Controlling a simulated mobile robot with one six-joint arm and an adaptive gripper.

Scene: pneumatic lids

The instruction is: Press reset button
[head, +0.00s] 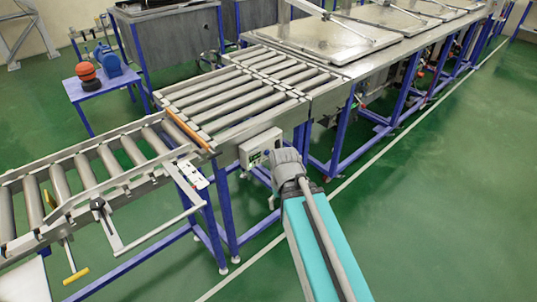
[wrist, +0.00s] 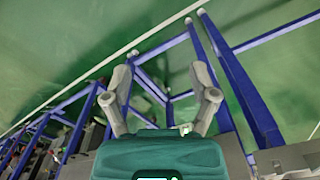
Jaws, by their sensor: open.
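A light grey control box (head: 260,148) is mounted on the side of the roller conveyor frame, just behind my arm's grey joint. Its front has small marks and a greenish patch; I cannot tell which part is the reset button. My gripper (wrist: 161,70) shows in the wrist view with its two grey fingers spread apart and nothing between them. Blue frame legs and green floor lie beyond the fingers. A small white and green piece (wrist: 185,129) shows just above the teal wrist housing; I cannot tell what it is. In the head view my gripper cannot be made out.
The roller conveyor (head: 235,95) runs behind the box on blue legs, with a lower roller section (head: 85,172) at left. A metal bracket with a yellow handle (head: 76,276) sticks out at the lower left. Green floor (head: 440,190) is free at right.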

